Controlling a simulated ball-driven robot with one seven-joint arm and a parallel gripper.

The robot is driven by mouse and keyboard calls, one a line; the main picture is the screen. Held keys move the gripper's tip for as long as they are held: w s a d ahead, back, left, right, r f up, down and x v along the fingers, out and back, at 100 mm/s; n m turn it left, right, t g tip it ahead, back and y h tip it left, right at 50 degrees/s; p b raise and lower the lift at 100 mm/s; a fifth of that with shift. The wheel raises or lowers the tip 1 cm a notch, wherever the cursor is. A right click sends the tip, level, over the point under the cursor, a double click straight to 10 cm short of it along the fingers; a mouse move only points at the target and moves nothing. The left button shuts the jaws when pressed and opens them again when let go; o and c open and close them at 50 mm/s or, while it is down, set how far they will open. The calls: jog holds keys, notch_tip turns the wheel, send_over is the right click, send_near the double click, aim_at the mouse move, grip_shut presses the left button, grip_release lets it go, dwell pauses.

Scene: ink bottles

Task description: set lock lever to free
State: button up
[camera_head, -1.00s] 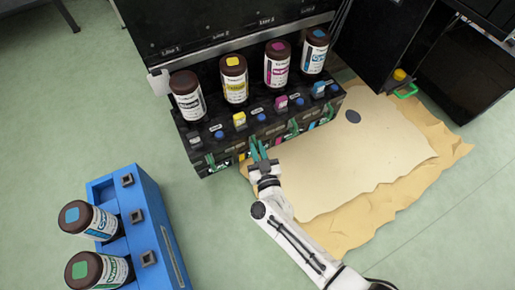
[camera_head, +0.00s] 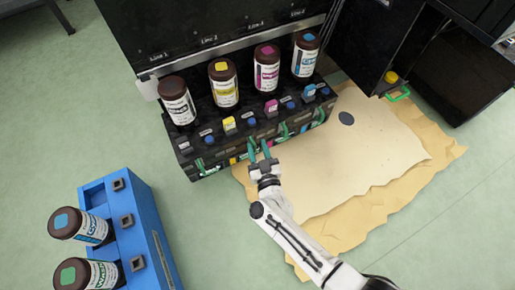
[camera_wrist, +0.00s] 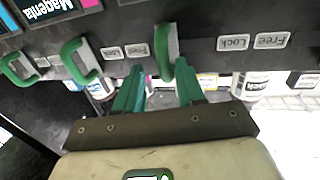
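A black ink rack (camera_head: 183,150) has several green lock levers along its front. In the wrist view, one green lever (camera_wrist: 167,52) stands between my gripper's fingertips, with its lower end near them; I cannot tell whether they touch it. Upside-down "Lock" (camera_wrist: 232,43) and "Free" (camera_wrist: 270,40) labels lie to its right. Another "Free" label (camera_wrist: 137,50) lies to its left. My gripper (camera_head: 261,147) is at the rack's front; its teal fingers (camera_wrist: 160,88) are spread open and hold nothing. Two more green levers (camera_wrist: 82,60) show further left.
Brown-capped ink bottles (camera_head: 223,84) stand on the rack. A blue holder (camera_head: 150,215) with two bottles is at lower left. Cardboard (camera_head: 370,150) lies on the floor right of the rack. An open black door (camera_head: 380,45) stands at upper right. Green floor is clear between holder and arm.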

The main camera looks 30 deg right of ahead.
jog(key=shift+s+a, duration=0.1)
jog(key=s+a+p, duration=0.2)
jog(key=s+p, duration=0.1)
jog(key=s, duration=0.7)
jog(key=shift+s+p, duration=0.25)
jog(key=shift+p, duration=0.15)
jog(key=shift+w, duration=0.1)
